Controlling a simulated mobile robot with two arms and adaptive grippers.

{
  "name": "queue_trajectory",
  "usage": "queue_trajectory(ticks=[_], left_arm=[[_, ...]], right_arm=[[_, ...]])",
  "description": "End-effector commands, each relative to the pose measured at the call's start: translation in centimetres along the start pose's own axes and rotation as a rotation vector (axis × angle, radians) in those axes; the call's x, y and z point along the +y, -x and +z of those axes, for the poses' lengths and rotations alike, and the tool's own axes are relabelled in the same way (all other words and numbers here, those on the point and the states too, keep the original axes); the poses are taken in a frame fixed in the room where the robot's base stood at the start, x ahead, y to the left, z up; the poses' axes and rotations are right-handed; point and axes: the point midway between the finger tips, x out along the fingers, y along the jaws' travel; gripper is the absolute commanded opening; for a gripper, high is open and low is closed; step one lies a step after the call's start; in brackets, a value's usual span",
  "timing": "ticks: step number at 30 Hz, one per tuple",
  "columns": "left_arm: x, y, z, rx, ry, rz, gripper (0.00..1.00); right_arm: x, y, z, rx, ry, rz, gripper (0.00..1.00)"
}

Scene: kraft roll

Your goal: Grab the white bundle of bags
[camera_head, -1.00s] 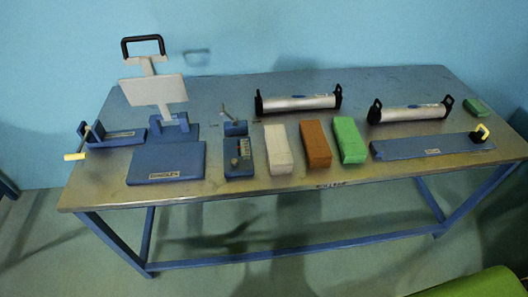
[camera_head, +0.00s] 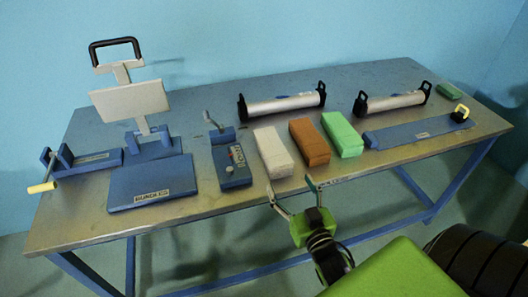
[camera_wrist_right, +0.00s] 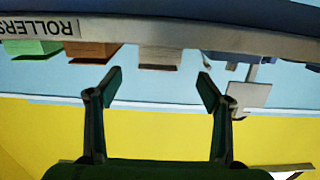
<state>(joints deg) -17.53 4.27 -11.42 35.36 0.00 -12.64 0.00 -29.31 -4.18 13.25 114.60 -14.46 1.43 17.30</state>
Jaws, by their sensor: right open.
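The white bundle of bags (camera_head: 272,152) lies on the metal table near its front edge, left of a brown bundle (camera_head: 309,142) and a green bundle (camera_head: 342,134). My right gripper (camera_head: 291,194) is open and empty in front of the table edge, apart from the white bundle. In the right wrist view, its spread fingers (camera_wrist_right: 158,95) point toward the table edge. The white bundle (camera_wrist_right: 160,55) shows there between and beyond the fingertips, and the picture is upside down. My left gripper is not in view.
Left of the white bundle is a blue control box (camera_head: 232,166), then a bundler with a blue base plate (camera_head: 150,182). Two silver rollers (camera_head: 283,105) (camera_head: 395,101) lie behind. A long blue bar (camera_head: 420,131) lies right. The table's front edge (camera_head: 200,203) is near the gripper.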

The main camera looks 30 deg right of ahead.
Motion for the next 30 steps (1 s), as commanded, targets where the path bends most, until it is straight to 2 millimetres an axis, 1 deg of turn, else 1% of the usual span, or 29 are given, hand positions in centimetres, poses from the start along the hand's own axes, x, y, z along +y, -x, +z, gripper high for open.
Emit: queue_trajectory(ticks=[2,4,8,12,15,17,23,30], left_arm=[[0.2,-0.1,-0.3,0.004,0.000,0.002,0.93],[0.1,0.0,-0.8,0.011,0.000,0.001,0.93],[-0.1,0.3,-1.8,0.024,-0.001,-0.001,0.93],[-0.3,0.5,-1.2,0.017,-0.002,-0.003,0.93],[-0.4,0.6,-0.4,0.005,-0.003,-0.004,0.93],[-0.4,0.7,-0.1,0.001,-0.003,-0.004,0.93],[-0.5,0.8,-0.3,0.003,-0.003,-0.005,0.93],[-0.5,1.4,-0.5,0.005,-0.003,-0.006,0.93]], right_arm=[[0.1,-0.3,-0.5,0.012,0.000,0.002,0.72],[0.1,-1.1,-0.7,0.015,0.000,0.002,0.72],[0.1,-3.5,-0.8,0.015,-0.001,0.002,0.72],[0.1,-6.1,-0.8,0.015,0.000,0.002,0.72],[0.1,-7.5,-0.7,0.013,0.001,0.001,0.72],[0.1,-8.1,-0.7,0.013,0.001,0.002,0.72],[0.2,-9.2,-0.7,0.012,0.000,0.002,0.72],[0.3,-12.6,-0.6,0.012,0.000,0.002,0.72]])
